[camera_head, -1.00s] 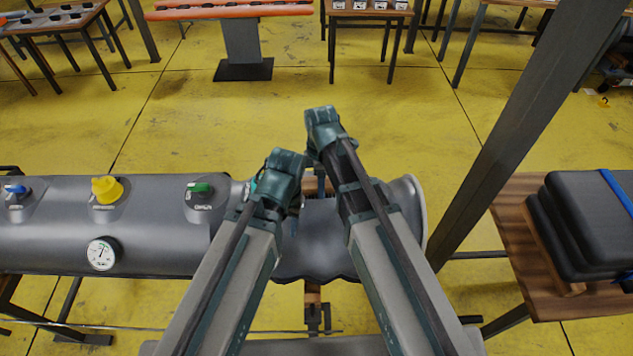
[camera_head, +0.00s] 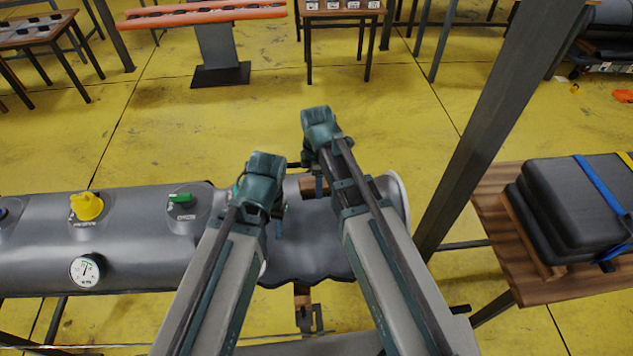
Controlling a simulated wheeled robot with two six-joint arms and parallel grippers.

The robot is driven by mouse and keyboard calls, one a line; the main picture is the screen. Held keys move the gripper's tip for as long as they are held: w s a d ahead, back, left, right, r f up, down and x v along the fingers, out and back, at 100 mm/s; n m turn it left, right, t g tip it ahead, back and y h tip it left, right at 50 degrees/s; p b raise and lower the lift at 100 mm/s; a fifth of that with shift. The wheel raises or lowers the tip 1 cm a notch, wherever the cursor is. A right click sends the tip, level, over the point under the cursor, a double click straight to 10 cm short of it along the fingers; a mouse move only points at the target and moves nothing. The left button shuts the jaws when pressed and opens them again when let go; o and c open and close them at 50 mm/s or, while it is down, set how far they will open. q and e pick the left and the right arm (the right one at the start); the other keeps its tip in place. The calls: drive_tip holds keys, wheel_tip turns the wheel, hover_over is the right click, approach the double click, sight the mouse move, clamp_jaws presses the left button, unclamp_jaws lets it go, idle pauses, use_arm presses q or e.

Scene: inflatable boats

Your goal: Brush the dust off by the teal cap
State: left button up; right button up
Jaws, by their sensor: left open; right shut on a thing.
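The grey inflatable tube (camera_head: 140,255) lies across the view, with a yellow cap (camera_head: 86,206) and a green cap (camera_head: 181,198) on its top. A sliver of teal (camera_head: 237,188) shows at the left edge of my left gripper; it may be the teal cap, mostly hidden by that gripper. My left gripper (camera_head: 278,222) is open, low over the tube right of the green cap. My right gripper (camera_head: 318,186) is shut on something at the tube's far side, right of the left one. I cannot make out dust.
A round gauge (camera_head: 86,271) sits on the tube's front. A dark post (camera_head: 500,130) rises to the right. Yellow floor lies open behind the tube.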

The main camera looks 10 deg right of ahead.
drive_tip(key=shift+r+p, duration=2.5)
drive_tip(key=shift+r, duration=0.25)
wheel_tip(320, 180, up, 3)
drive_tip(key=p, duration=0.3)
drive_tip(key=shift+r, duration=0.1)
